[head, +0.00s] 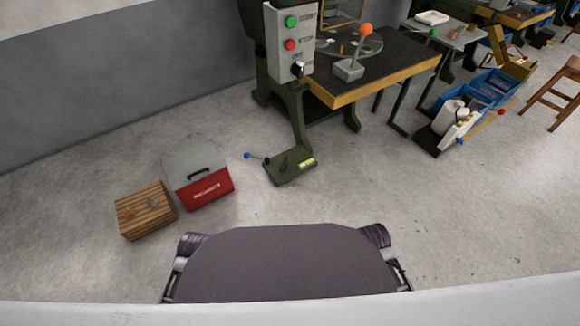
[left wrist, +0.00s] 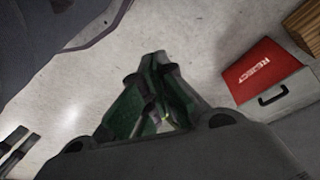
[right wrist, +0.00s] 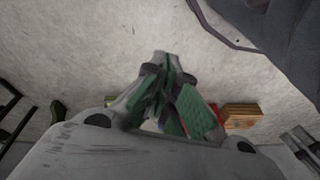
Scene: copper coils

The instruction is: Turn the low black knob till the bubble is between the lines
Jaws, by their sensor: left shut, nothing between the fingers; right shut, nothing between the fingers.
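The machine's dark green foot plate (head: 291,178) lies low on the floor in the head view. A yellow-green level vial (head: 306,162) sits on its right part. A small dark shape that may be the low black knob (head: 284,164) stands left of the vial. The bubble and its lines are too small to make out. My left gripper (left wrist: 157,58) shows in the left wrist view, shut and empty. My right gripper (right wrist: 160,58) shows in the right wrist view, also shut and empty. Neither gripper shows in the head view, and both are apart from the plate.
A blue-tipped lever (head: 247,155) sticks out left of the plate. A red and grey cooler (head: 206,190) and a wooden crate (head: 147,210) stand further left. A control box (head: 290,40) and a workbench (head: 385,80) rise behind. The floor before the plate is clear.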

